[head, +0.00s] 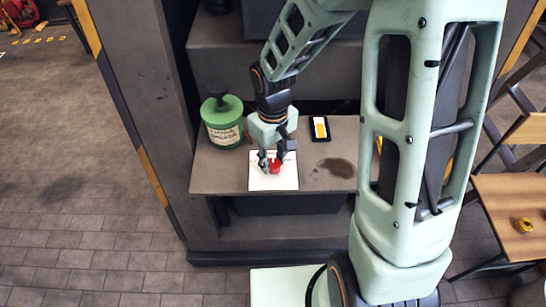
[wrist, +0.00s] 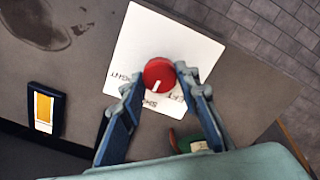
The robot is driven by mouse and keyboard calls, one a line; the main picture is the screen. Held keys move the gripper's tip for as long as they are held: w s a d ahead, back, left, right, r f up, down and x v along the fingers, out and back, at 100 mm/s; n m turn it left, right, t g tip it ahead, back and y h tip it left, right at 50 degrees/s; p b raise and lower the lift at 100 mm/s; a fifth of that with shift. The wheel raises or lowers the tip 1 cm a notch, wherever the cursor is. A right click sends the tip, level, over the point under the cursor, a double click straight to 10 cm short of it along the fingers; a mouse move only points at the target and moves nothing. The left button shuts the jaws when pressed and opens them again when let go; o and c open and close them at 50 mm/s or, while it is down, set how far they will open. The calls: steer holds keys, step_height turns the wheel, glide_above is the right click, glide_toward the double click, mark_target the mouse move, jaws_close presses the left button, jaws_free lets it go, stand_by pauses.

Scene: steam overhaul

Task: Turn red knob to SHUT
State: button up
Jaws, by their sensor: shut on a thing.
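The red knob (wrist: 160,72) sits on a white square plate (wrist: 150,35) on the bench, and it also shows in the head view (head: 275,167). A white pointer line on the knob aims down and slightly left in the wrist view, roughly towards dark lettering that looks like the start of "SHUT". Other lettering lies on the plate to the left and right, partly hidden by my fingers. My gripper (wrist: 156,82) reaches down over the plate with one finger on each side of the knob. It is shut on the knob. It shows in the head view too (head: 272,161).
A green canister with a dark top (head: 222,122) stands left of the plate. A dark device with a yellow-and-white face (head: 320,128) lies behind and right. A dark stain (head: 337,168) marks the bench (head: 222,178) to the right. A wooden table (head: 510,205) stands far right.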

mark_target(273, 163)
stand_by(0.4)
steer(key=o, duration=1.2)
steer(key=shift+c, duration=0.2)
step_height(273, 163, up, 12)
